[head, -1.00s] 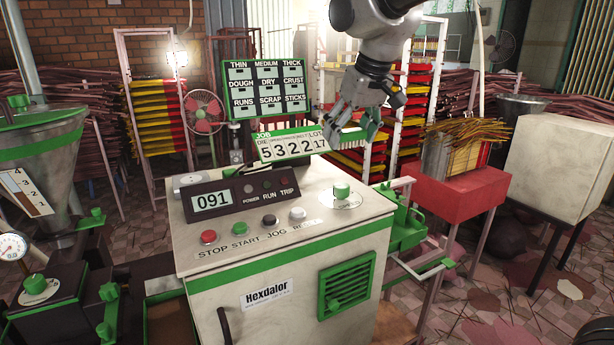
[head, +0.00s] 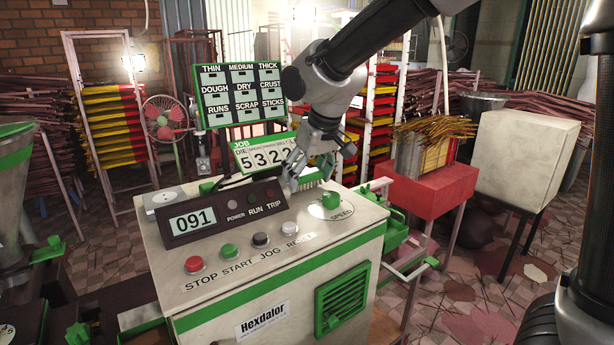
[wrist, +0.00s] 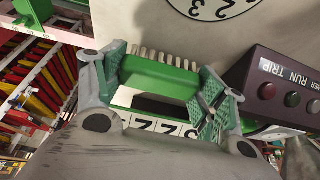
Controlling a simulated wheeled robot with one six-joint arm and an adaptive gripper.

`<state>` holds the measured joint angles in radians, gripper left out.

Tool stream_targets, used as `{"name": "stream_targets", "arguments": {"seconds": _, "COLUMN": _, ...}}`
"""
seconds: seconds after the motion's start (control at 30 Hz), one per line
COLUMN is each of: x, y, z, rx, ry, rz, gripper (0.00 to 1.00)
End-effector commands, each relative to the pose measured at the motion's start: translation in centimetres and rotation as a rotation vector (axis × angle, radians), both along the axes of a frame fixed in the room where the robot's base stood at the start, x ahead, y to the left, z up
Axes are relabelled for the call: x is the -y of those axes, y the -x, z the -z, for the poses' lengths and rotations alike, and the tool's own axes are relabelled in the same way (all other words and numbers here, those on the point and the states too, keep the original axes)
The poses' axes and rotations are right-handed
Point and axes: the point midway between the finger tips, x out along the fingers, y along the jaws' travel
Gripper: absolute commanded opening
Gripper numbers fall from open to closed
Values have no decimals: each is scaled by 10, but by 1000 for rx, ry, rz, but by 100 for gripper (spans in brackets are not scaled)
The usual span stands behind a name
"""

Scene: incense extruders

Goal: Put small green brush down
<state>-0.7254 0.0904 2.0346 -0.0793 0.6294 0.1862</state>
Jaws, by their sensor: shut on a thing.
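My gripper (head: 306,168) is low over the back of the cream control cabinet's top (head: 290,215), behind the green speed knob (head: 331,200). It is shut on the small green brush (wrist: 160,78), which shows between the two fingers in the wrist view (wrist: 166,82). The brush has a green block body and a row of pale bristles pointing toward the cabinet top. In the head view the fingers partly hide the brush (head: 314,178). I cannot tell whether the bristles touch the cabinet top.
The job counter sign (head: 262,153) stands close behind and left of my gripper. The dark display panel (head: 213,212) and several buttons are on the cabinet's left and front. A red stand with incense sticks (head: 430,188) is at right. Bare cabinet top lies around the knob.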

Motion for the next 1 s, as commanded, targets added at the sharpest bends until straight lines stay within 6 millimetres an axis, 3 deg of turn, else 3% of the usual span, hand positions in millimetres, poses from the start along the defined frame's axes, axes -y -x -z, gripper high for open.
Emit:
{"name": "stream_targets", "arguments": {"seconds": 0.4, "x": 0, "y": 0, "z": 8, "rx": 1, "ry": -1, "rz": 0, "gripper": 45}}
{"name": "stream_targets", "arguments": {"seconds": 0.43, "x": 0, "y": 0, "z": 8, "rx": 1, "ry": -1, "rz": 0, "gripper": 74}}
{"name": "stream_targets", "arguments": {"seconds": 0.53, "x": 0, "y": 0, "z": 8, "rx": 2, "ry": -1, "rz": 0, "gripper": 92}}
{"name": "stream_targets", "arguments": {"seconds": 0.87, "x": 0, "y": 0, "z": 7, "rx": 2, "ry": -1, "rz": 0, "gripper": 92}}
{"name": "stream_targets", "arguments": {"seconds": 1.0, "x": 1, "y": 1, "z": -2, "rx": 4, "ry": -3, "rz": 0, "gripper": 92}}
